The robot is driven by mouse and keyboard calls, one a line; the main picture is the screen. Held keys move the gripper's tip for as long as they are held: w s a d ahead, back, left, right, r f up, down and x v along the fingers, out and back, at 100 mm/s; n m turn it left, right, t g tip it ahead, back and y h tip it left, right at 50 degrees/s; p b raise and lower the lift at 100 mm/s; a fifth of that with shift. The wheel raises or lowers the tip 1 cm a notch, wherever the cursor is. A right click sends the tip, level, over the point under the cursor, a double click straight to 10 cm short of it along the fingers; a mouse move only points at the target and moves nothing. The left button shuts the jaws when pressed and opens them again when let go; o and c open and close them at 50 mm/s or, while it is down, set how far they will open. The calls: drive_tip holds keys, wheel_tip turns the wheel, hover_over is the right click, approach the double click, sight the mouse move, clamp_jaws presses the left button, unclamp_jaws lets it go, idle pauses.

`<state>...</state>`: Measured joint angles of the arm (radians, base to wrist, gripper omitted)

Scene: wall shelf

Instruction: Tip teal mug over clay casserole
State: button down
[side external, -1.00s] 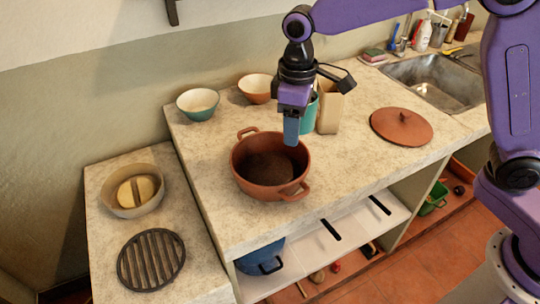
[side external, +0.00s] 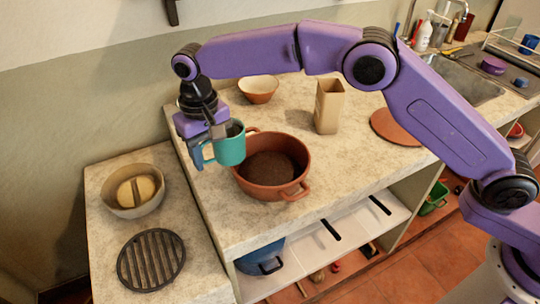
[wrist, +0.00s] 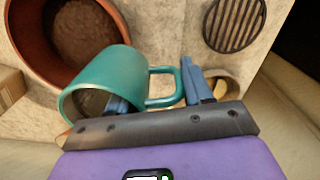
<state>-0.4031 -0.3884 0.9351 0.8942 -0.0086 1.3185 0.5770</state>
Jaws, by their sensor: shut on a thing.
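The teal mug (side external: 230,150) hangs above the counter at the left rim of the clay casserole, roughly upright. My gripper (side external: 202,152) is shut on it from the left, at the handle side. In the wrist view the mug (wrist: 115,72) shows its handle between the fingers of my gripper (wrist: 160,92); the exact contact is unclear. The mug's inside looks dark, and its contents cannot be made out. The clay casserole (side external: 262,188) is a reddish pot with two handles, open, with dark brown matter inside. It also shows in the wrist view (wrist: 27,48).
A beige carton (side external: 328,108) stands behind the casserole, near a clay lid (side external: 390,128). A clay-coloured bowl (side external: 258,92) stands at the back. On the lower left counter are a beige bowl (side external: 122,205) and a dark round grate (side external: 150,262).

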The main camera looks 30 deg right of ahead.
sight(217, 145)
drive_tip(key=shift+a+f+m, duration=0.35)
drive_tip(key=shift+a+f, duration=0.05)
drive_tip(key=shift+a, duration=0.3)
drive_tip(key=shift+a+f+m, duration=0.3)
drive_tip(key=shift+a+f, duration=0.05)
drive_tip(key=shift+a, duration=0.3)
drive_tip(key=shift+a+f+m, duration=0.35)
drive_tip(key=shift+a+f, duration=0.05)
drive_tip(key=shift+a, duration=0.3)
drive_tip(key=shift+r, duration=0.1)
drive_tip(key=shift+d+r+y, duration=1.15)
drive_tip(key=shift+r+y, duration=0.1)
drive_tip(key=shift+y, duration=0.45)
drive_tip(key=shift+d+r+y, duration=0.85)
drive_tip(key=shift+d+y, duration=0.2)
drive_tip(key=shift+y, duration=0.05)
drive_tip(key=shift+d+y, duration=0.85)
drive_tip(key=shift+y, duration=0.15)
drive_tip(key=shift+w+d+r+y, duration=0.1)
drive_tip(key=shift+d+r+y, duration=0.3)
drive_tip(key=shift+r+y, duration=0.25)
drive_tip(key=shift+f+y, duration=0.1)
drive_tip(key=shift+y, duration=0.15)
drive_tip(key=shift+d+f+y+p, duration=0.2)
drive_tip(key=shift+d+y+p, duration=0.1)
drive_tip(key=shift+y, duration=0.4)
drive_tip(key=shift+d+f+y+p, duration=0.15)
drive_tip(key=shift+d+y+p, duration=0.15)
drive_tip(key=shift+y, duration=0.4)
